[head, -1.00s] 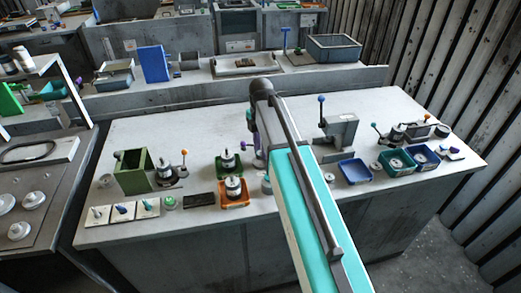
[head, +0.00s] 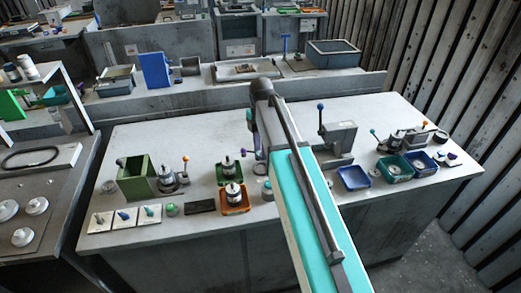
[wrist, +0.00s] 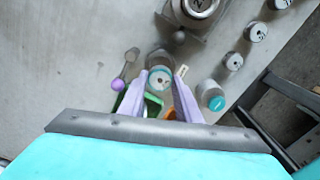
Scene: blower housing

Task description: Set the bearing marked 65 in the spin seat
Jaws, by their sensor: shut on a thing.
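In the wrist view my gripper (wrist: 160,88) has its two pale purple fingers closed around a short grey cylindrical part (wrist: 160,76) with a lighter, teal-tinted end face. It looks like a bearing, but its mark is too small to read. I cannot tell for sure which fixture is the spin seat. A grey block fixture with a round part (wrist: 201,8) is at the top of the wrist view. Several small marked round parts, one of them a grey cylinder (wrist: 233,61), stand to its right.
A lever with a purple knob (wrist: 117,85) is just left of my fingers. A teal-topped cylinder (wrist: 212,100) stands to their right. In the head view, green (head: 230,172) and orange trays (head: 235,207) hold parts left of my arm, and a blue tray (head: 353,178) lies right.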

